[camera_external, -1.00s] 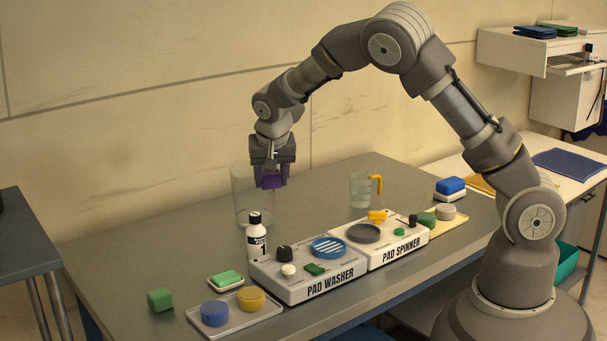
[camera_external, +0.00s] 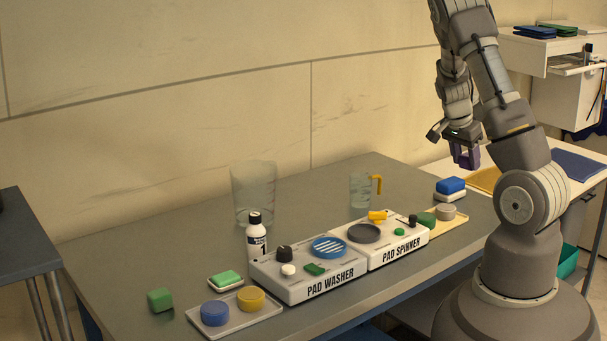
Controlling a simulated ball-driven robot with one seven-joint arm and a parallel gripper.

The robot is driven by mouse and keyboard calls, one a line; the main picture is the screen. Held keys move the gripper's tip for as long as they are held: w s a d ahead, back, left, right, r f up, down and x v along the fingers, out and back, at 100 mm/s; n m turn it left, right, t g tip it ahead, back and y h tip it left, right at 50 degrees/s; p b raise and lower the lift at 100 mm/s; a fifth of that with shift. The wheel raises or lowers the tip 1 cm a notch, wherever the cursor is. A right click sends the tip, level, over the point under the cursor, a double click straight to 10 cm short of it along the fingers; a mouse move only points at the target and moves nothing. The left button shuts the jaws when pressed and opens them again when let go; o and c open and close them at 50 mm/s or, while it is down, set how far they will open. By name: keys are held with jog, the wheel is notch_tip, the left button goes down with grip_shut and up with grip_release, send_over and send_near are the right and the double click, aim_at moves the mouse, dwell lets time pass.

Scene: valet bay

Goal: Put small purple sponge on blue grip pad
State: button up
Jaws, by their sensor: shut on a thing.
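My gripper (camera_external: 464,160) is shut on a small purple sponge (camera_external: 470,157). It holds the sponge in the air beyond the right end of the grey table, near the yellow mat in the picture. The sponge is partly hidden by the fingers. A flat blue mat, likely the blue grip pad (camera_external: 577,164), lies on the white side counter at the right. My arm partly covers the counter between the yellow mat (camera_external: 485,179) and the blue pad. The pad is apart from the sponge and looks bare.
A blue-and-white sponge (camera_external: 450,186) and a yellow tray (camera_external: 449,227) are on the right of the grey table (camera_external: 150,250). The pad washer (camera_external: 310,276), pad spinner (camera_external: 382,242), bottle (camera_external: 256,238), clear bin (camera_external: 254,190) and jug (camera_external: 360,190) stand there too. A white drawer unit (camera_external: 565,95) stands behind.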

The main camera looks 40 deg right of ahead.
aim_at(463, 167)
jog(key=x, duration=0.2)
jog(key=a+x, duration=0.1)
jog(key=x, duration=0.2)
jog(key=shift+w+f, duration=0.2)
jog(key=shift+f, duration=0.05)
jog(key=shift+c, duration=0.7)
jog(key=w+d+b, duration=0.1)
jog(key=w+d, duration=0.2)
jog(key=w, duration=0.1)
jog(key=w+d+f, duration=0.1)
jog(key=w+d, duration=0.2)
jog(key=w, duration=0.1)
jog(key=w+d+b, duration=0.1)
jog(key=w+d, duration=0.2)
jog(key=w, duration=0.1)
jog(key=shift+d+f+b, duration=0.1)
jog(key=shift+f+b, duration=0.25)
notch_tip(463, 167, down, 3)
jog(key=shift+f+b, duration=0.2)
jog(key=shift+b, duration=0.5)
jog(key=o, duration=1.2)
jog(key=shift+o, duration=0.2)
jog(key=p+v, duration=0.3)
jog(key=v, duration=0.9)
jog(key=shift+r, duration=0.1)
